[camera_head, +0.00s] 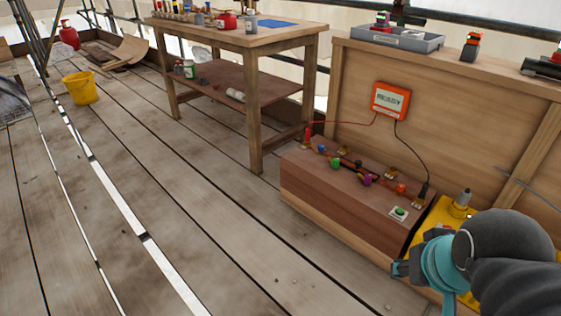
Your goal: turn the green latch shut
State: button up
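A long wooden box (340,215) stands on the deck against a plywood panel. A row of small coloured knobs sits along its top, and the green one (336,162) is toward the left, between a blue knob (321,149) and a purple knob (367,180). This green knob looks like the green latch, but it is too small to tell how it is turned. My gripper (400,269) is at the lower right, beside the near right end of the box and apart from the green knob. Its fingers are mostly hidden by my wrist, so its opening is unclear.
A green button on a white plate (399,212) is at the box's near end. Red and black wires run up to an orange meter (391,101). A yellow base with a metal post (462,199) is close to my arm.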

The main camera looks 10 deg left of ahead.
aim_at(335, 162)
jog(key=u, duration=0.4)
jog(key=i, duration=1.3)
jog(key=z, duration=0.35)
